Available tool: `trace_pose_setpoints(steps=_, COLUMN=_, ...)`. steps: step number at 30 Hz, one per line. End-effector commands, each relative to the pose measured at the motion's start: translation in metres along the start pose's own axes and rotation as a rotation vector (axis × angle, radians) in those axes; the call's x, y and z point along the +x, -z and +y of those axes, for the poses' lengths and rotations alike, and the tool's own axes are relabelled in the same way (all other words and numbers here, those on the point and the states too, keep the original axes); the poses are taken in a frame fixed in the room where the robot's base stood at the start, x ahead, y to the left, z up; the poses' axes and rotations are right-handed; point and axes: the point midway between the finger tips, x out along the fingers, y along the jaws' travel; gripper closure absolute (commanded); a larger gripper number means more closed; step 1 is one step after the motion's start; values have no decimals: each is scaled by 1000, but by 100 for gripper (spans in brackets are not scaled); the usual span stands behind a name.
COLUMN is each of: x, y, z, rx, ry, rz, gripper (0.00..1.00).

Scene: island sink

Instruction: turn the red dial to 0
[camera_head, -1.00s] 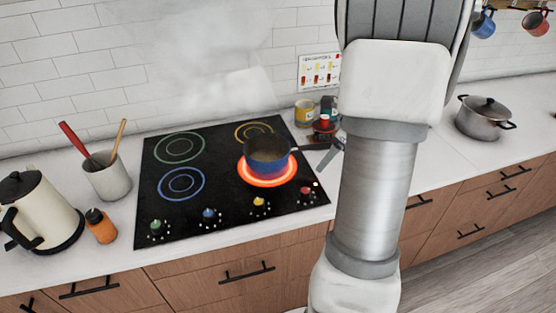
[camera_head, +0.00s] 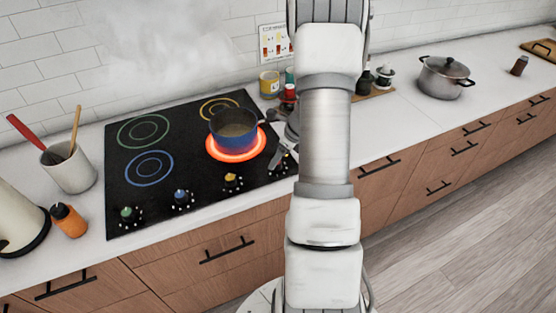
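The black cooktop (camera_head: 185,190) has coloured rings and a row of dials along its front edge. Green (camera_head: 127,213), blue (camera_head: 180,197) and yellow (camera_head: 231,181) dials show. The red dial at the row's right end is hidden behind my gripper and arm, so its setting cannot be read. The right front burner (camera_head: 235,147) glows red-orange under a blue pot (camera_head: 233,127). My gripper (camera_head: 279,157) is at the cooktop's right front corner, by the red dial's place. It is mostly hidden by my arm; whether it touches the dial or is open cannot be told.
Jars, including a yellow one (camera_head: 269,83), stand behind the cooktop. A utensil crock (camera_head: 70,170) and an orange bottle (camera_head: 69,221) are at left. A lidded grey pot (camera_head: 444,78) stands on the right counter, with clear countertop (camera_head: 415,115) in front.

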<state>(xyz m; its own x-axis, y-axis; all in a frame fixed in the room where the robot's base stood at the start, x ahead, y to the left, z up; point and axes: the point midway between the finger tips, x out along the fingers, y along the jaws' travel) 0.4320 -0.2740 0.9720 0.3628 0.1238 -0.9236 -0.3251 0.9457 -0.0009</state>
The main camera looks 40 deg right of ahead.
Motion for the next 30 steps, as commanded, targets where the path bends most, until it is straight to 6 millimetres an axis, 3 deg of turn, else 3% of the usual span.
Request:
trace_pose_setpoints(steps=6, x=16, y=0, z=0, rx=0, ry=0, rz=0, gripper=27)
trace_pose_setpoints(steps=15, x=18, y=0, z=0, rx=-1, ry=0, rz=0, gripper=29)
trace_pose_setpoints(steps=27, x=17, y=0, z=0, rx=-1, ry=0, rz=0, gripper=100)
trace_pose_setpoints(steps=30, x=17, y=0, z=0, rx=-1, ry=0, rz=0, gripper=100)
